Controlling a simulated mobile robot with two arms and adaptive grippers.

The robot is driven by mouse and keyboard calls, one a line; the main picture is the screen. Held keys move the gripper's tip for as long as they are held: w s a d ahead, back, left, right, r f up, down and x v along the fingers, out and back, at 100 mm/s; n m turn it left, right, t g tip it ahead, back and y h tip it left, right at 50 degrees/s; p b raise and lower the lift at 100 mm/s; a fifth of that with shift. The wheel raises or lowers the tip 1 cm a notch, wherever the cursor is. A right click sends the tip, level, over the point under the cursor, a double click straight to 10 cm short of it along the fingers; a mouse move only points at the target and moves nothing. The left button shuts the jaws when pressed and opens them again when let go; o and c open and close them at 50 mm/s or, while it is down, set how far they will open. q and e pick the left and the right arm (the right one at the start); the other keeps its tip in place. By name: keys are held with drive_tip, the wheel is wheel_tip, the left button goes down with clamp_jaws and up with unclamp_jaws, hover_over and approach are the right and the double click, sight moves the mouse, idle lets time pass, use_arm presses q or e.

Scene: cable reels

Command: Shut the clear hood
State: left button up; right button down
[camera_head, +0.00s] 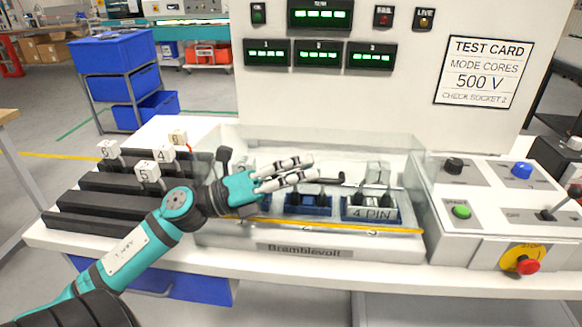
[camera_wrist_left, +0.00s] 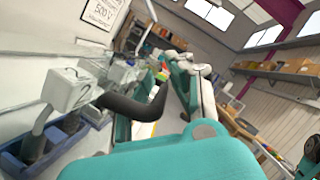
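The clear hood (camera_head: 325,140) is a see-through box on the white tester, with a yellow strip (camera_head: 330,226) along its front lower edge. Its clear panels are faint, so I cannot tell how far it is open. My left gripper (camera_head: 309,168) reaches in from the left over the hood area, above the blue sockets, its pale fingers extended and apart with nothing visibly held. A dark curved bar (camera_head: 331,179) lies close by its fingertips; a dark curved piece (camera_wrist_left: 140,104) also shows in the left wrist view. Contact cannot be told. My right gripper is out of view.
Blue sockets (camera_head: 371,210) with dark plugs sit within the hood area. Black rails with numbered white tags (camera_head: 148,172) lie left. A control panel with a green button (camera_head: 461,211) and red stop knob (camera_head: 528,266) stands right. The test panel (camera_head: 380,90) rises behind.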

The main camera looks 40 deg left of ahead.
use_arm(q)
drive_tip(key=v, duration=1.2)
idle(0.3)
